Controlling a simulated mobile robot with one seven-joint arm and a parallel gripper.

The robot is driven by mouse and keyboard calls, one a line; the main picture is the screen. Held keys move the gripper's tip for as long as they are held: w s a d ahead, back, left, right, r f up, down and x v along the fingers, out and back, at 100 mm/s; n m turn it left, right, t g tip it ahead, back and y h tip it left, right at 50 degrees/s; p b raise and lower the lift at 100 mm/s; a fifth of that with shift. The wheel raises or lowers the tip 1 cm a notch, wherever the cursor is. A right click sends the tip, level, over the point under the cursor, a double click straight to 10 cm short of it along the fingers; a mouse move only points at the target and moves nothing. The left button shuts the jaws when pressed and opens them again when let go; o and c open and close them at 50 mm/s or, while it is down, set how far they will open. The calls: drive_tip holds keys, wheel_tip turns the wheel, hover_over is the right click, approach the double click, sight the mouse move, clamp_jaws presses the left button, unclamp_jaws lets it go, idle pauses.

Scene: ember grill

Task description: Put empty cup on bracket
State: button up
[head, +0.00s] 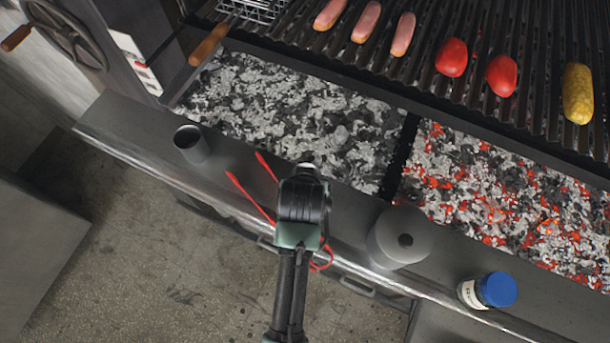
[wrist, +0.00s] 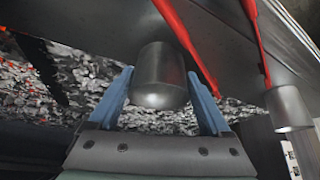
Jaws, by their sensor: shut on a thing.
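My gripper (wrist: 160,100) is shut on a smooth grey metal cup (wrist: 160,75), with one blue finger on each side of it. In the head view my gripper (head: 307,172) is over the shelf's back edge, beside the coals, and mostly hides the cup. The cup's inside cannot be seen. A second grey, open-topped cylinder (head: 190,144) stands on the shelf to the left. It also shows at the right of the wrist view (wrist: 288,108). I cannot make out a bracket for certain.
Red tongs (head: 250,197) lie just left of my gripper. A round grey lidded pot (head: 395,242) and a blue-capped jar (head: 490,290) stand to the right on the shelf (head: 120,130). Grey coals (head: 300,110) and glowing coals (head: 490,190) lie behind. Food sits on the grate (head: 530,60).

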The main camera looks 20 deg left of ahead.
drive_tip(key=shift+f, duration=0.45)
drive_tip(key=shift+f, duration=0.1)
drive_tip(key=o, duration=1.1)
